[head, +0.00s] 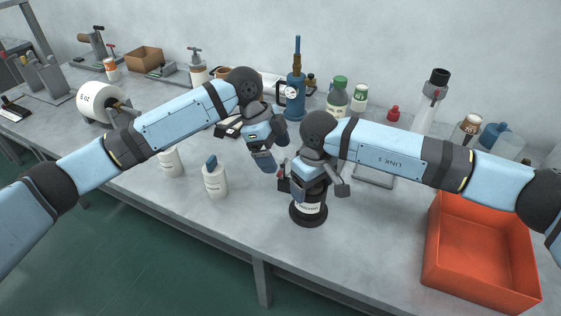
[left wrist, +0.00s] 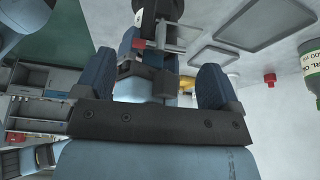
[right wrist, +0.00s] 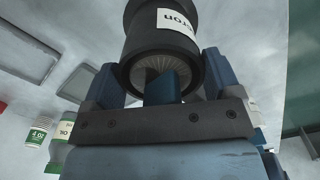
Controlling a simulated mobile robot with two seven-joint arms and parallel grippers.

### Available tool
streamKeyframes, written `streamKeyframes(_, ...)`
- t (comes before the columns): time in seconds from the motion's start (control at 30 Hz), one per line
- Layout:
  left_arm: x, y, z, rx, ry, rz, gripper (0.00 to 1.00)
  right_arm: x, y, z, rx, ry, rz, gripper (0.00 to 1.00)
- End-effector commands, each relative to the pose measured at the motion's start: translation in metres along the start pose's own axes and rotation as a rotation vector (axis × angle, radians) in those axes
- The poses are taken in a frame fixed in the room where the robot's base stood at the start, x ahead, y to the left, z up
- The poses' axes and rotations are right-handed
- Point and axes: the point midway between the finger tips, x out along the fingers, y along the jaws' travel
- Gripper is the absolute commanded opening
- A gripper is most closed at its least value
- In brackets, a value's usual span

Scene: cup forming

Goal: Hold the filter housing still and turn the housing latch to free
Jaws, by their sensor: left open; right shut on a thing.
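The filter housing (head: 309,208) is a dark cylinder with a white label, upright near the table's front. In the right wrist view its body (right wrist: 153,38) shows close up, with a pale pleated ring at the near end. My right gripper (head: 307,185) is shut on the housing from above, its fingers on either side. The latch appears as a small part with a red tip beside the housing (head: 281,178); it also shows in the left wrist view (left wrist: 178,49). My left gripper (head: 264,162) is open, pointing down just left of the housing, apart from it.
An orange bin (head: 480,262) stands at the right front. Two white bottles stand left of the housing, the nearer one (head: 215,182) with a blue top. A blue gauge device (head: 296,100) and a green-capped bottle (head: 338,97) stand behind. The table in front is clear.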

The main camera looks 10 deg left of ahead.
Motion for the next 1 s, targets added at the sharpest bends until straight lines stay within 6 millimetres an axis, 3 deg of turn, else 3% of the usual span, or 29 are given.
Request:
streamKeyframes(0.2,-0.047,0.000,0.000,0.001,0.000,-0.003,0.88,0.000,0.000,0.000,0.000,0.001,0.000,0.45)
streamKeyframes(0.4,-0.072,0.000,-0.001,0.002,0.000,-0.001,0.88,0.000,0.000,0.000,0.000,0.001,0.000,0.45)
streamKeyframes(0.87,-0.078,0.000,-0.001,0.001,0.000,0.000,0.88,0.000,0.000,0.000,0.000,0.001,0.000,0.45)
streamKeyframes(0.9,-0.078,0.000,-0.001,0.001,0.000,0.000,0.88,0.000,0.000,0.000,0.000,0.001,0.000,0.90)
streamKeyframes(0.93,-0.078,0.000,-0.001,0.001,0.000,0.000,0.88,0.000,0.000,0.000,0.000,0.001,0.000,0.97)
streamKeyframes(1.0,-0.078,0.000,-0.001,0.001,0.000,0.000,0.88,0.000,0.000,0.000,0.000,0.001,0.000,1.00)
